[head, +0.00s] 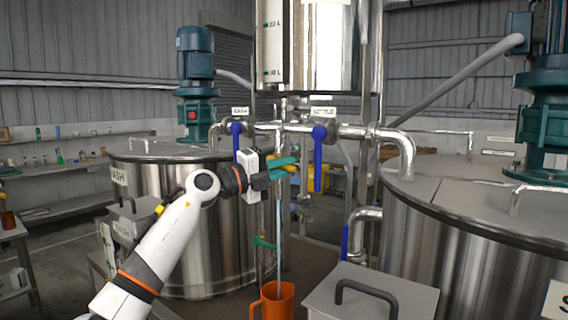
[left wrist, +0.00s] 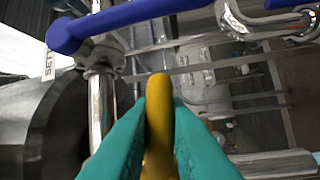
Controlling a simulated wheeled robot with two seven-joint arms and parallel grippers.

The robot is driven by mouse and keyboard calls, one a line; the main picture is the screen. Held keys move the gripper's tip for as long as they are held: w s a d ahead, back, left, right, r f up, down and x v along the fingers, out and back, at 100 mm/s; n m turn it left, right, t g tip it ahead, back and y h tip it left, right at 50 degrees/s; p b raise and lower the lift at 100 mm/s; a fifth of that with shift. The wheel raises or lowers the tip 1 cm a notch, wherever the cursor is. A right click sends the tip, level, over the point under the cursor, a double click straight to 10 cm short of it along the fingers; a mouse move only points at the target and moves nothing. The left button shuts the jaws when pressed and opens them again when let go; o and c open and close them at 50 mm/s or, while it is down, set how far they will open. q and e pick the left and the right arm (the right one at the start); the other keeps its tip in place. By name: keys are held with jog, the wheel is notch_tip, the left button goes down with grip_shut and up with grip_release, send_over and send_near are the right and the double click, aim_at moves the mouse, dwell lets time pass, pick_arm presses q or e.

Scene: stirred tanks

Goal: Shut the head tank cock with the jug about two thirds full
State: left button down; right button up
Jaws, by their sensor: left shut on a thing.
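The head tank (head: 330,45) is the steel vessel at the top, with a sight scale on its left side. The cock's yellow lever (left wrist: 159,115) lies between the teal fingers of my left gripper (head: 288,168), which is shut on it. A pale stream of liquid (head: 279,225) runs straight down below the gripper. The orange jug (head: 276,304) stands under the stream at the bottom edge, partly cut off. I cannot read its level. The cock's body is mostly hidden behind the gripper. My right gripper is not in view.
Blue levers hang close on both sides, at the left (head: 236,140) and the right (head: 318,165). A green lever (head: 263,243) sits lower on a thin pipe. Large steel tanks stand left (head: 180,240) and right (head: 450,255). A grey lidded box (head: 370,290) is right of the jug.

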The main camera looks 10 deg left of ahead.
pick_arm(q)
jog(key=shift+a+f+m+g+y+p, duration=0.1)
jog(key=shift+f+m+g+y+p, duration=0.15)
jog(key=shift+m+g+p, duration=0.65)
jog(key=shift+w+f+m+y, duration=0.1)
jog(key=shift+f+m+y, duration=0.25)
jog(key=shift+m, duration=0.75)
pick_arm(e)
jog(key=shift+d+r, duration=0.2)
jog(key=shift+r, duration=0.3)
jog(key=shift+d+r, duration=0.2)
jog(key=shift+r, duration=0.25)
pick_arm(q)
jog(key=c, duration=1.4)
grip_release()
jog(key=shift+a+b, duration=0.15)
jog(key=shift+b, duration=0.15)
